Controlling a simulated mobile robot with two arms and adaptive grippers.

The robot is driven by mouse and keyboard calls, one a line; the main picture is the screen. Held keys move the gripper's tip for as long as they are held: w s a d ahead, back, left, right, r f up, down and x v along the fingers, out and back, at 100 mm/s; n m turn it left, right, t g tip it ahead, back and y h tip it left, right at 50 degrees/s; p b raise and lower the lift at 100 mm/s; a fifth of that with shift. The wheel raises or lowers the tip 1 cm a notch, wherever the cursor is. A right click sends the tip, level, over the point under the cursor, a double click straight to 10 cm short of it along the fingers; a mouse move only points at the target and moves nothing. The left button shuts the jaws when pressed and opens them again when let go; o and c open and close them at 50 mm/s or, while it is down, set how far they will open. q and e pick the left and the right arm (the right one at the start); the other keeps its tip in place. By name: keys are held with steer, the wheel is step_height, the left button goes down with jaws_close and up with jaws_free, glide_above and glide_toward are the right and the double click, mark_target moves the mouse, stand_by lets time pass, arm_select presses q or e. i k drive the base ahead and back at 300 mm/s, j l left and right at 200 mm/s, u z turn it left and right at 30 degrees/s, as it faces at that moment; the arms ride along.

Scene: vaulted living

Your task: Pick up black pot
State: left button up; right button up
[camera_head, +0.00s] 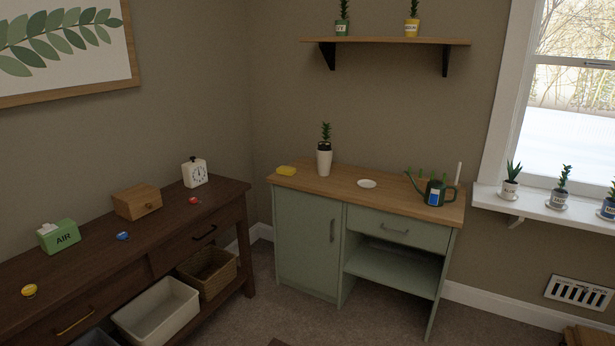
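On the wooden top of the green desk (400,203) stands a small plant (326,132) in a black pot (324,146). Only the upper part of the black pot shows. It sits upright in or on a tall white container (324,163), and I cannot tell how deep it goes. Neither of my grippers is in the head view.
Other potted plants stand on the wall shelf (385,41) and windowsill (540,208). A dark sideboard (90,262) stands left; carpet lies between.

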mark_target(323, 145)
steer(key=i+z, duration=0.2)
steer(key=i, duration=1.85)
